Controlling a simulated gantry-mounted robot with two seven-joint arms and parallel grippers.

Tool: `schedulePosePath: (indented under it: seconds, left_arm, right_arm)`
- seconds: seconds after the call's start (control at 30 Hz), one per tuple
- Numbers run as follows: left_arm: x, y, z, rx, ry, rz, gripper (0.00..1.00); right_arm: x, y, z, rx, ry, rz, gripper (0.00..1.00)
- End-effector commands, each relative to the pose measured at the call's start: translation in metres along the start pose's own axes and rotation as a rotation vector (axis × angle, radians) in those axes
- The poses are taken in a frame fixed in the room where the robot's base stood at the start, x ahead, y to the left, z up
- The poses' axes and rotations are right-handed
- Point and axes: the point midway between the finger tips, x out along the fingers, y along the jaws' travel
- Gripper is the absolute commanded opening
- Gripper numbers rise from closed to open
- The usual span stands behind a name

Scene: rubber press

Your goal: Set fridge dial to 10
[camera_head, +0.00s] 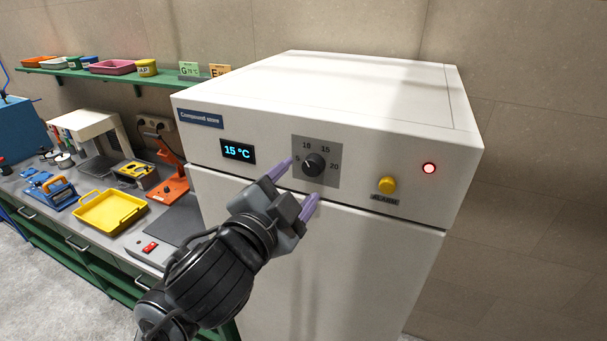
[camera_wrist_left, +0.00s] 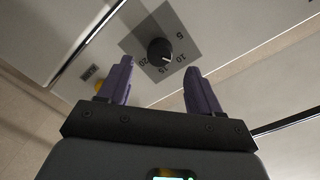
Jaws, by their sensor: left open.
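The white fridge (camera_head: 320,260) has a black round dial (camera_head: 314,164) on a grey plate marked 5, 10, 15 and 20. The display (camera_head: 238,151) beside it reads 15 °C. My left gripper (camera_head: 293,182) is open, with purple fingers just in front of the dial plate, one at the dial's lower left and one below it. In the left wrist view the dial (camera_wrist_left: 160,52) lies ahead, beyond the gap between the open fingertips (camera_wrist_left: 160,68), and the fingers appear apart from it. The dial's light pointer mark is toward the 15 side there. My right gripper is not in view.
A yellow alarm button (camera_head: 387,185) and a lit red lamp (camera_head: 429,168) sit right of the dial. Left of the fridge, a workbench holds a yellow tray (camera_head: 108,212), an orange stand (camera_head: 170,188) and other tools. A green shelf (camera_head: 110,73) runs above it.

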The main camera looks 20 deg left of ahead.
Motion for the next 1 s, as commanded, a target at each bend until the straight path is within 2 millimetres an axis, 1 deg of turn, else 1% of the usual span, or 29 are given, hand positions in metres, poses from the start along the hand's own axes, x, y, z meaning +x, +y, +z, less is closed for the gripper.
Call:
schedulePosePath:
  seconds: [0.03,0.17,0.2,0.43,0.63,1.0]
  left_arm:
    - [-0.011,0.000,-0.001,-0.004,0.003,0.001,0.64]
    - [-0.038,0.000,-0.001,-0.004,0.003,0.001,0.64]
    - [-0.039,0.004,0.002,-0.007,0.004,-0.002,0.64]
    - [-0.053,0.001,0.001,-0.006,0.002,-0.005,0.64]
    - [-0.059,0.001,0.001,-0.002,0.000,-0.002,0.64]
    - [-0.061,0.000,0.000,-0.001,-0.001,-0.001,0.64]
  right_arm:
    - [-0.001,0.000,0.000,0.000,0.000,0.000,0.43]
    - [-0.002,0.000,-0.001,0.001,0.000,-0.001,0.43]
    - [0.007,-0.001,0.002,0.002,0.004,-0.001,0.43]
    - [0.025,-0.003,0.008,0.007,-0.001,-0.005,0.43]
    - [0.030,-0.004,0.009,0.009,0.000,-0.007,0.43]
    - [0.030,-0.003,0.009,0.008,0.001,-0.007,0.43]
